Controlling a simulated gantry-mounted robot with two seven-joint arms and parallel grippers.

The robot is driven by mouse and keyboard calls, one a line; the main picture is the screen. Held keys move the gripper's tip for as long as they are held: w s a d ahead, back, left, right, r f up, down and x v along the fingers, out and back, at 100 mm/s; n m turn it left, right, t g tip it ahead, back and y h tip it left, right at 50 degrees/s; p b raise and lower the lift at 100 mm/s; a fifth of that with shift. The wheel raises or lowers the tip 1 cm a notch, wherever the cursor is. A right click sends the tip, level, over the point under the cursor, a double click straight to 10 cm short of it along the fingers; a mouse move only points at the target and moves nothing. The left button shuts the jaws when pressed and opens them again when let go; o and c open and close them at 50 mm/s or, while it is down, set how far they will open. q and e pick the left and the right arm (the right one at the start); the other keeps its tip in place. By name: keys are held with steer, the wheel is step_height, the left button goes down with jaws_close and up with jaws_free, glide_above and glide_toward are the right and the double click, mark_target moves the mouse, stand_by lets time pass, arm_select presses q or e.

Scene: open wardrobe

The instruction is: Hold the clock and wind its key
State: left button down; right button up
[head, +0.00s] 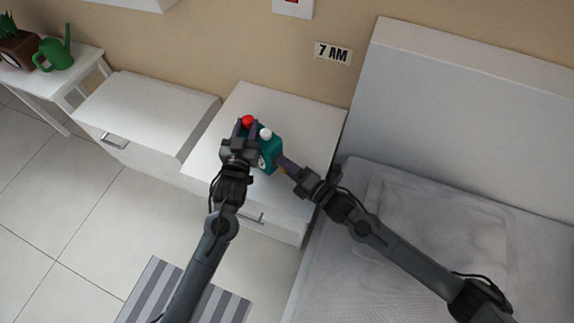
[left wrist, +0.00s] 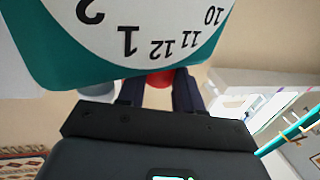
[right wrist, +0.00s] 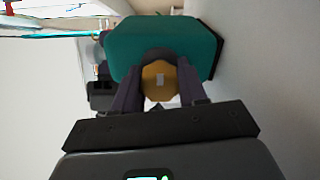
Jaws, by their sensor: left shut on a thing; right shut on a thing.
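The teal clock (head: 271,152) is over the white nightstand; I cannot tell whether it touches the top. Its white dial with black numbers fills the upper left wrist view (left wrist: 150,30). A red knob (head: 247,120) and a white knob (head: 266,133) are on its top. My left gripper (head: 246,128) is shut on the clock, its fingers on both sides of the red knob. My right gripper (head: 283,162) is at the clock's right side. In the right wrist view its fingers are shut on the round, golden key (right wrist: 159,80), against the teal body.
The nightstand top (head: 305,120) is clear around the clock. A bed (head: 440,220) lies to the right. A white cabinet (head: 145,105) and a small table with a green watering can (head: 55,55) stand to the left. A "7 AM" sign (head: 333,53) is on the wall.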

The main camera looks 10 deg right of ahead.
steer(key=m, duration=0.5)
steer(key=shift+m, duration=0.3)
stand_by(0.4)
steer(key=o, duration=1.1)
steer(key=shift+c, duration=0.2)
steer(key=v, duration=1.2)
